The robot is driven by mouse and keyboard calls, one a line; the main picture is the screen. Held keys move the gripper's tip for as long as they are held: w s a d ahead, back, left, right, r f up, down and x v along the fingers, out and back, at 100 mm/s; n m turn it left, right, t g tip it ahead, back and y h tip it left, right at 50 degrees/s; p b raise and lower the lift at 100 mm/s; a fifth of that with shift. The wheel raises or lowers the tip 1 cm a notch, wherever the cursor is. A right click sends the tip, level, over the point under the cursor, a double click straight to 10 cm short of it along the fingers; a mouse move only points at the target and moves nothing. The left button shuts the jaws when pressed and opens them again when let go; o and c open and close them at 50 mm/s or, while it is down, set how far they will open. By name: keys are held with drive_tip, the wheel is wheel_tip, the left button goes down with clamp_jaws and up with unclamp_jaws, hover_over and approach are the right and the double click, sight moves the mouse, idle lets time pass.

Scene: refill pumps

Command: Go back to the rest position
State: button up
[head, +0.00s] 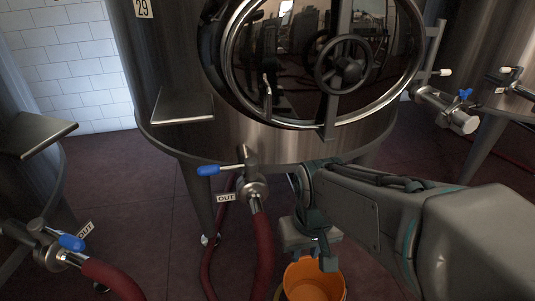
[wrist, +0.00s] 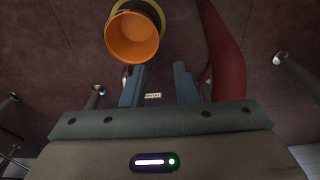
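My gripper (head: 326,252) hangs at the end of my arm in front of the large steel tank (head: 175,90) numbered 29. In the wrist view my gripper (wrist: 159,75) has its two fingers spread apart with nothing between them. An orange bucket (head: 314,283) stands on the floor just below my gripper in the head view, cut off by the lower edge. It also shows in the wrist view (wrist: 131,38), beyond the fingertips and apart from them. Its inside looks empty.
An outlet valve (head: 250,188) with a blue handle and a red hose (head: 264,240) is left of my arm. Another blue-handled valve (head: 60,245) with a red hose is at lower left. A tank stands at each side. Dark red floor (head: 150,190) is open between the tanks.

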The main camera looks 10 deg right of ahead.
wheel_tip(320, 180, up, 35)
drive_tip(key=t+p, duration=0.1)
drive_tip(key=p, duration=3)
drive_tip(key=shift+d+r+t, duration=0.2)
drive_tip(key=shift+d+t, duration=0.05)
drive_tip(key=shift+t, duration=0.05)
